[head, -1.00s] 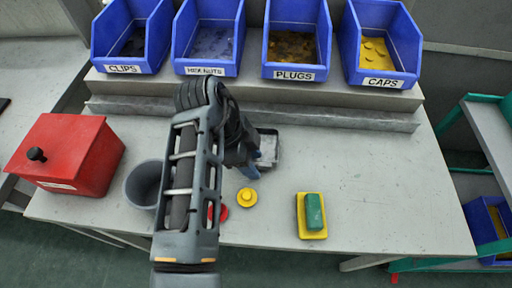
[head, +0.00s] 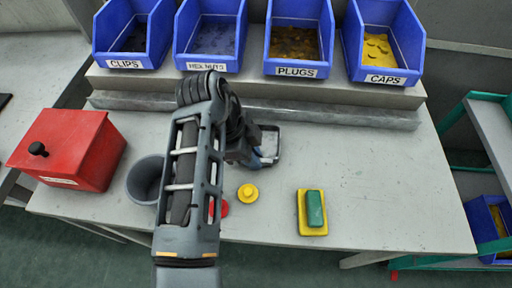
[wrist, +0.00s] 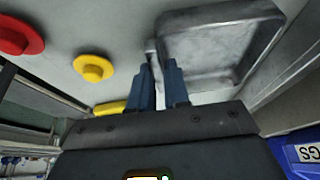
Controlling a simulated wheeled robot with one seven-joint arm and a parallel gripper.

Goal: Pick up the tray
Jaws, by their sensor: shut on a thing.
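The tray (wrist: 222,44) is a shallow grey metal dish with raised walls. In the head view the tray (head: 270,143) lies at the back of the workbench, partly hidden by my arm. In the wrist view my gripper (wrist: 160,82) has its two blue fingers at the tray's near left rim, shut on it. The head view shows my gripper (head: 250,160) at the tray's left side, mostly covered by my arm. I cannot tell whether the tray is clear of the bench.
Blue bins, including one labelled PLUGS (head: 297,40), stand on a ledge behind. A yellow cap (head: 247,193), a partly hidden red piece (head: 219,208), a grey cup (head: 146,180), a red box (head: 68,150) and a green block (head: 315,208) on a yellow base stand on the bench. The bench's right side is clear.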

